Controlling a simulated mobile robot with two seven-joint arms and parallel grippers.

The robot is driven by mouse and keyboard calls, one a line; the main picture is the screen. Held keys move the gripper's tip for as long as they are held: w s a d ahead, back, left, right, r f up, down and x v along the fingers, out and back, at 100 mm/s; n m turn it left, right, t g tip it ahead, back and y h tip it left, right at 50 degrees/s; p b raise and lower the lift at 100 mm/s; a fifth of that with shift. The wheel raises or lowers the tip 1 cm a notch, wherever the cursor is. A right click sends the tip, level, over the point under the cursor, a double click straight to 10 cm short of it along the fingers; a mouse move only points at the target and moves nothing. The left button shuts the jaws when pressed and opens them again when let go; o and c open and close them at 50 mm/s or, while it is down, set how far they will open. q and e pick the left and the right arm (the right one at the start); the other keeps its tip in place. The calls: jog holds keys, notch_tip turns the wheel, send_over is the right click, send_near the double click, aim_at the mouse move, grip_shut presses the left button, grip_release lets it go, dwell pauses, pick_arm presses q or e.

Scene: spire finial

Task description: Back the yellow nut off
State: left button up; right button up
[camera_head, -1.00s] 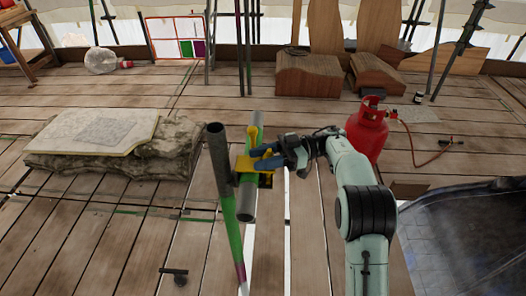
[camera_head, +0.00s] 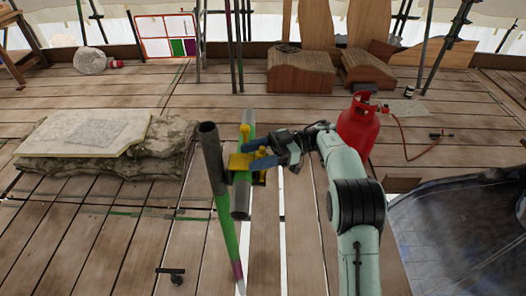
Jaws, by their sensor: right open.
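The yellow coupler (camera_head: 240,163) joins a dark upright tube (camera_head: 210,150) with a green lower part to a shorter grey-and-green tube (camera_head: 241,202). A yellow bolt end with what looks like a nut (camera_head: 245,131) stands up at its far side. A second yellow piece (camera_head: 266,144) shows by the fingers. My right gripper (camera_head: 255,156) is open, with its blue fingers at the coupler's right side. I cannot tell whether they touch it, or which yellow piece lies between them. My left gripper is not in view.
A red gas cylinder (camera_head: 357,126) with a hose stands right of my right arm. A stone block with a drawing board (camera_head: 85,133) lies at left. A dark T-shaped tool (camera_head: 171,273) lies on the planks in front. A dark sheet (camera_head: 460,230) covers the right front.

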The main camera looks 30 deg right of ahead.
jog(key=s+d+p, duration=0.2)
jog(key=d+p, duration=0.1)
jog(key=d, duration=1)
jog(key=shift+p, duration=0.3)
dwell(0.3)
